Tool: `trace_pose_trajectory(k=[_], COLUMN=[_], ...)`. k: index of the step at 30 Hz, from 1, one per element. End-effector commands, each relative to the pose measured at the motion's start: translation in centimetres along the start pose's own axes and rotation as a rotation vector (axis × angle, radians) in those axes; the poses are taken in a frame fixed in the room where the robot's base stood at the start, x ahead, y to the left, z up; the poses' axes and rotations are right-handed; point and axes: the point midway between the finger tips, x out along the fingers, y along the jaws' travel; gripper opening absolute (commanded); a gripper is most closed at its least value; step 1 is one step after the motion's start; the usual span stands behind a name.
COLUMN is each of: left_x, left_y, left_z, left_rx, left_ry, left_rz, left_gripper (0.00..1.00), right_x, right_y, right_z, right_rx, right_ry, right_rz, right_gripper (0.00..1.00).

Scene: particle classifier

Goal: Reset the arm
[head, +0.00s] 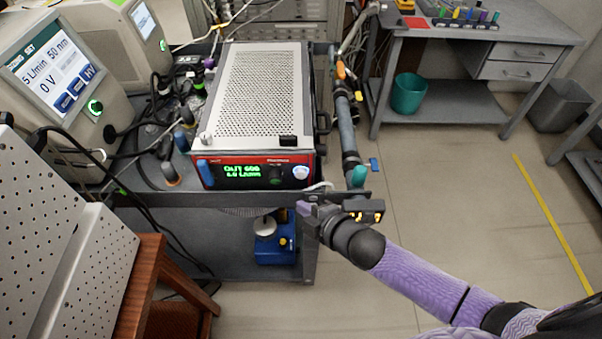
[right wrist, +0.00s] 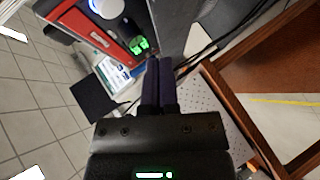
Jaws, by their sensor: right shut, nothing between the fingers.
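My right gripper (head: 304,208) is in the head view at the front right edge of the cart, just below and in front of the red-fronted instrument (head: 258,174). Its purple fingers are together with nothing between them. In the right wrist view the fingers (right wrist: 159,68) also show shut and empty, pointing toward the instrument's red front (right wrist: 90,30) and green display. I cannot tell from these views whether the fingers touch the cart edge. My right arm, with its purple sleeve, reaches in from the lower right. My left gripper is not in view.
The grey cart (head: 330,198) carries the instrument, screened devices (head: 58,66) and loose cables at left. A blue device (head: 275,242) sits on its lower shelf. A wooden stool (head: 150,270) stands at lower left. The floor (head: 460,190) at right is clear, with a desk (head: 480,38) behind.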

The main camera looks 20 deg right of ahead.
Motion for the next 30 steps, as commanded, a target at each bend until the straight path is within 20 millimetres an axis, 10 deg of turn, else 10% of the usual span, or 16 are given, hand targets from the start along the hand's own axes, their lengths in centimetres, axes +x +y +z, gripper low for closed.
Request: trace_pose_trajectory(k=[15,17,22,27,30], left_x=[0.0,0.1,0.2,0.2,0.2], left_y=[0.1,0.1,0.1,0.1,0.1], left_z=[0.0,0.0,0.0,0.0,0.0], left_rx=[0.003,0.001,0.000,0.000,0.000], left_ry=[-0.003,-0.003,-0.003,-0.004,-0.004], left_rz=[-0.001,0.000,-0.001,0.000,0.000], left_gripper=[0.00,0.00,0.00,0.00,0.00], right_x=[0.0,-0.2,-5.4,-14.7,-18.9], right_y=[-1.1,-4.0,-19.4,-32.4,-36.4], right_z=[0.7,2.4,7.5,6.5,4.9], right_rx=[0.039,0.143,0.651,1.054,1.186], right_ry=[-0.026,-0.093,-0.453,-0.810,-0.952], right_rz=[-0.022,-0.075,-0.311,-0.488,-0.545], right_gripper=[0.00,0.00,0.00,0.00,0.00])
